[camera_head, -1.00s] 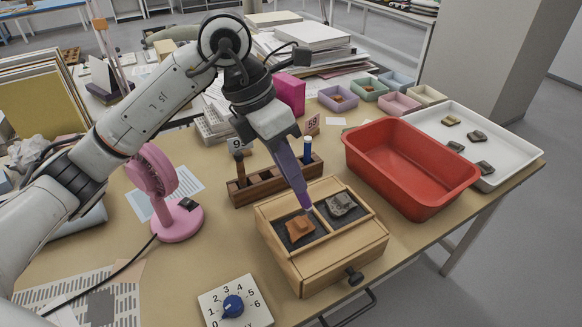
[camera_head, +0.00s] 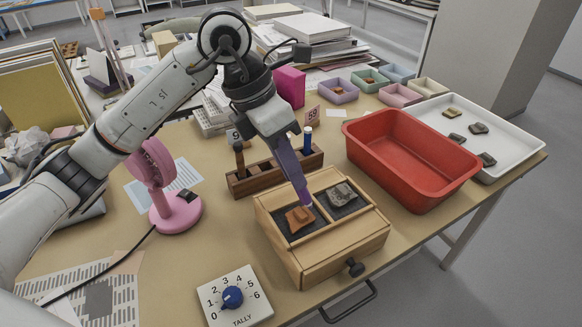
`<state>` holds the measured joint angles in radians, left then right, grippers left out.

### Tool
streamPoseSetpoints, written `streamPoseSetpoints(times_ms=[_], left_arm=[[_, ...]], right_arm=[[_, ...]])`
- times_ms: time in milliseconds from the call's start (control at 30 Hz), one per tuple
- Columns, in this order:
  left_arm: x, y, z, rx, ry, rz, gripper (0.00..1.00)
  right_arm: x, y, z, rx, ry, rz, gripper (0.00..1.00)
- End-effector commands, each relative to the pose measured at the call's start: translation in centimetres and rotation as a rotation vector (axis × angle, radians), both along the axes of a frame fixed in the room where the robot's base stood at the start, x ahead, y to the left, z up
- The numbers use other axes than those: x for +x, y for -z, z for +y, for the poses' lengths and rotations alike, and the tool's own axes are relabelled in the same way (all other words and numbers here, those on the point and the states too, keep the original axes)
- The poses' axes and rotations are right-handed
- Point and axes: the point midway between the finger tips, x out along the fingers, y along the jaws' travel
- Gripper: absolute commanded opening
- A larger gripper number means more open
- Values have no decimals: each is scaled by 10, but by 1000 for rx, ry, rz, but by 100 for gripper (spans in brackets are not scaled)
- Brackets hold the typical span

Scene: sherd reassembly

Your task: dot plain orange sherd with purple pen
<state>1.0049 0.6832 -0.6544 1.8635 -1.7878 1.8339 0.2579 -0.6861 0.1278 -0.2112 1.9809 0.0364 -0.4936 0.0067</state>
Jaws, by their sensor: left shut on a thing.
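The plain orange sherd (camera_head: 299,218) lies in the left compartment of a wooden two-compartment box (camera_head: 332,258). A grey sherd (camera_head: 341,194) lies in the right compartment. My left gripper (camera_head: 279,139) points down over the box and is shut on the purple pen (camera_head: 292,173). The pen is tilted, its lower end at the upper right edge of the orange sherd. I cannot tell whether it touches. The gripper hides the pen's upper end. My right gripper is not in view.
A wooden pen rack (camera_head: 252,179) stands just behind the box. A red tub (camera_head: 410,160) and a white tray (camera_head: 505,140) with several sherds are to the right. A pink fan (camera_head: 160,185) stands left; a tally dial (camera_head: 236,297) lies in front.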

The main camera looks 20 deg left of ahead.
Motion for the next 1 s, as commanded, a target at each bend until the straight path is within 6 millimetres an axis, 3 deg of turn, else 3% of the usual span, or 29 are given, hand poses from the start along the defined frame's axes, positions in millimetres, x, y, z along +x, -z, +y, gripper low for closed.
streamPoseSetpoints(times_ms=[1000], left_arm=[[0,13,0,0,0,0,0]], right_arm=[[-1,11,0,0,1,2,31]])
